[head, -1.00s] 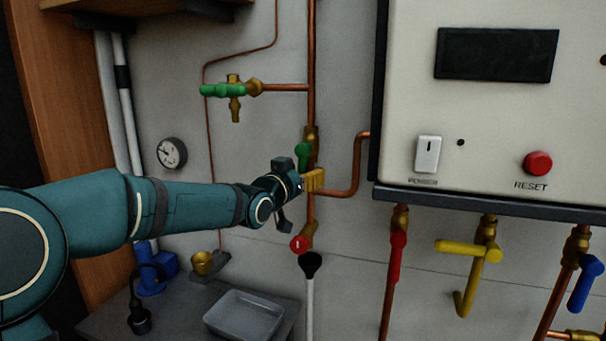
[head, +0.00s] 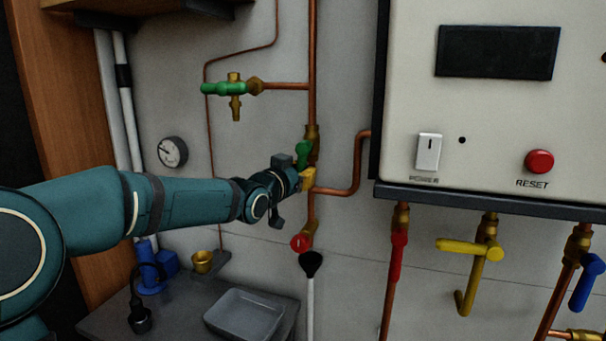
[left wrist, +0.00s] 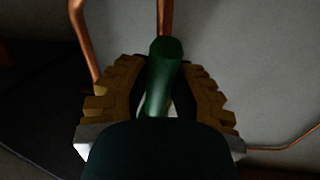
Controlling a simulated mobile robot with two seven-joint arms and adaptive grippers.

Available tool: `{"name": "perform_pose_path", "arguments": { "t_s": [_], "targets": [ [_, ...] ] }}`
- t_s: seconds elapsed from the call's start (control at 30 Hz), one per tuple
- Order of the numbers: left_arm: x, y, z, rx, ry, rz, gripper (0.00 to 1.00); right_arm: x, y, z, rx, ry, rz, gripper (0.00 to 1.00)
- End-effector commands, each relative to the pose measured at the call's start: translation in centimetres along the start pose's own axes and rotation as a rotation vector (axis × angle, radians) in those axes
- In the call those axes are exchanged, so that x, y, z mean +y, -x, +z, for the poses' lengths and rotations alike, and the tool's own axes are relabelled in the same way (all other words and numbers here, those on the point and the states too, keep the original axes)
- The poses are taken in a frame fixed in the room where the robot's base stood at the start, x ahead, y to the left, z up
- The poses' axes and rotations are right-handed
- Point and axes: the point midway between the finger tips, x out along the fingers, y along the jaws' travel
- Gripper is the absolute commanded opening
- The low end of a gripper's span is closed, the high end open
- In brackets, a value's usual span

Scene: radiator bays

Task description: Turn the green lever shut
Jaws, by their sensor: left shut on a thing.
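The green lever (head: 303,153) sits on a brass valve on the vertical copper pipe in the middle of the head view. It points up, close along the pipe. My left gripper (head: 308,179) is at this lever, its yellow finger pads just below the lever's visible end. In the left wrist view the green lever (left wrist: 165,72) stands between the two ridged fingers (left wrist: 160,98), which are shut on it. The fingers and wrist hide the lever's lower part and much of the valve. My right gripper is not in view.
Another green handle (head: 223,88) lies level on a side branch at upper left. A red-knobbed valve (head: 301,243) is just below my gripper. The white boiler panel (head: 410,90) is to the right, with red (head: 399,252), yellow (head: 468,248) and blue (head: 587,283) levers beneath. A grey tray (head: 243,314) stands below.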

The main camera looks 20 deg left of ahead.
Motion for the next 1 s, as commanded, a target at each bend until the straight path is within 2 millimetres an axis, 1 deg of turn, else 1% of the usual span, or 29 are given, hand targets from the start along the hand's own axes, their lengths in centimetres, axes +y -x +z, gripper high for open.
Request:
{"name": "perform_pose_path", "arguments": {
  "t_s": [0.2,0.47,1.0],
  "targets": [
    [-1.1,0.2,-0.1,-0.036,-0.184,-0.001,0.00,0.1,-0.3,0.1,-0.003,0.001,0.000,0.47],
    [-2.4,0.5,-0.6,-0.085,-0.427,-0.002,0.00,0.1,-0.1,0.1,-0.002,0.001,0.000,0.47],
    [-4.4,0.9,-2.4,-0.184,-0.931,-0.002,0.00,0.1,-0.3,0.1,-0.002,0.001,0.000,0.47]
  ]
}}
